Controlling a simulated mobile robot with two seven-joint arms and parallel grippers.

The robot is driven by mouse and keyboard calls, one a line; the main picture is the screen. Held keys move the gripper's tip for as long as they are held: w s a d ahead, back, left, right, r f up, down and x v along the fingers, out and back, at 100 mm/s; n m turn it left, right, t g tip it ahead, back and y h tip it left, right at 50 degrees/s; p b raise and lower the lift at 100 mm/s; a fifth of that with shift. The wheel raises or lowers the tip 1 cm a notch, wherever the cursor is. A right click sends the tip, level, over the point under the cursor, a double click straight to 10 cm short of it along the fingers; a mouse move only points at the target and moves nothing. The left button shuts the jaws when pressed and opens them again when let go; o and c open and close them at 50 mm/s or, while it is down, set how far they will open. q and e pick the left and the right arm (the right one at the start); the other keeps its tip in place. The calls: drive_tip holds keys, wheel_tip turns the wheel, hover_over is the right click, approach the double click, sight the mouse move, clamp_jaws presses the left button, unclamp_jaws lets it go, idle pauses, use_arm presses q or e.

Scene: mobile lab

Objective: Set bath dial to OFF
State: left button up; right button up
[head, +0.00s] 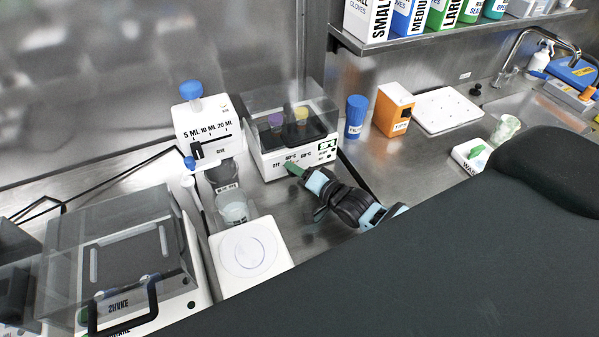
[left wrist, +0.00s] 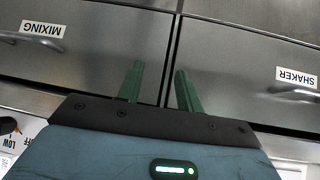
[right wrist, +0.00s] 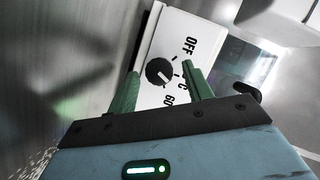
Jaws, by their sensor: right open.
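The bath (head: 267,172) is a white box with a clear lid, at the centre of the head view. Its front panel carries OFF and temperature labels. My right gripper (head: 294,170) is at the lower front of this panel. The right wrist view shows the black round dial (right wrist: 158,71) between the two green fingers of the open right gripper (right wrist: 161,80). A small white mark shows on the dial's lower right, pointing away from the OFF label. I cannot tell whether the fingers touch the dial. My left gripper (left wrist: 158,72) is open and empty, facing drawer fronts, outside the head view.
A dispenser (head: 195,125) with a blue knob stands left of the bath, with a round-plate device (head: 280,262) in front. A shaker (head: 185,315) is at the lower left.

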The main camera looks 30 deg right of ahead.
drive_tip(key=shift+c, duration=0.2)
drive_tip(key=c, duration=0.9)
